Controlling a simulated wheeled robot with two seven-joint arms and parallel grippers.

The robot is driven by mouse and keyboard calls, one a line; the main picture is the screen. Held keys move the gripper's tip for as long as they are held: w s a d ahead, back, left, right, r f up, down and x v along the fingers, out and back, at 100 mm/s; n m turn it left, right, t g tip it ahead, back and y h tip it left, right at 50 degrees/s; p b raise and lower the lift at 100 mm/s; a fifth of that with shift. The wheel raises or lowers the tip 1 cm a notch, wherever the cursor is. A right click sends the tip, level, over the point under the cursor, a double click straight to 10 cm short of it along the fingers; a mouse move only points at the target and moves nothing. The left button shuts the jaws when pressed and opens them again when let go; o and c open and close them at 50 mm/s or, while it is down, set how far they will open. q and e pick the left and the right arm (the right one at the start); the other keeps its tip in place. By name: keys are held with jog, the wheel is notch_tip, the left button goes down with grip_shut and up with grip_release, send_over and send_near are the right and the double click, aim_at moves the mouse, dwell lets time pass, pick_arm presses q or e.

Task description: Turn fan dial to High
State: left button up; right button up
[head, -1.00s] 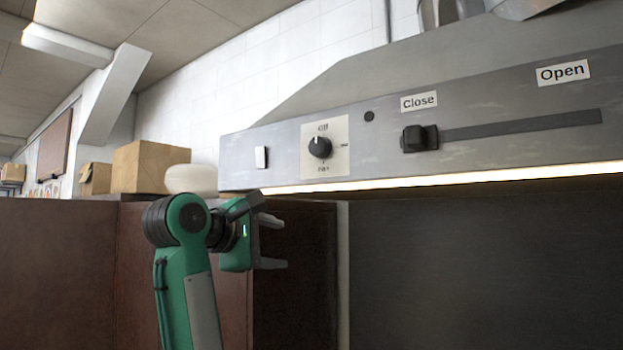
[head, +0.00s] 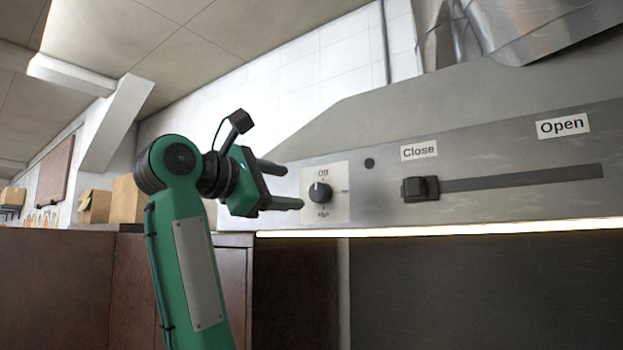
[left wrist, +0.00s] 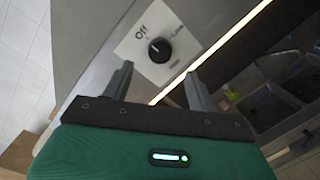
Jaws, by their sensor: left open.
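The fan dial (head: 320,193) is a round black knob on a pale plate (head: 340,178) marked "Off" at the top, on the grey hood panel. Its white pointer mark points up towards "Off". In the left wrist view the dial (left wrist: 159,50) lies ahead of the fingers, towards the top. My left gripper (head: 295,186) is open and empty, just left of the dial, and its fingertips appear apart from the knob. The left wrist view shows both fingers (left wrist: 158,84) spread, with nothing between them. My right gripper is not in view.
A slider (head: 420,189) sits right of the dial under a "Close" label (head: 419,150), its slot running towards an "Open" label (head: 563,126). A lit strip (head: 440,229) edges the hood's underside. Cardboard boxes (head: 127,201) stand behind my arm.

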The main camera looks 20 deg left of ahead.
aim_at(316, 192)
pick_arm(q)
jog(key=p+x, duration=0.3)
jog(key=x, duration=0.3)
jog(key=shift+w+d+r, duration=0.1)
jog(key=shift+w, duration=0.2)
jog(key=shift+w+d+p, duration=0.25)
jog(key=shift+w+p, duration=0.05)
jog(key=shift+w, duration=0.1)
jog(key=c, duration=1)
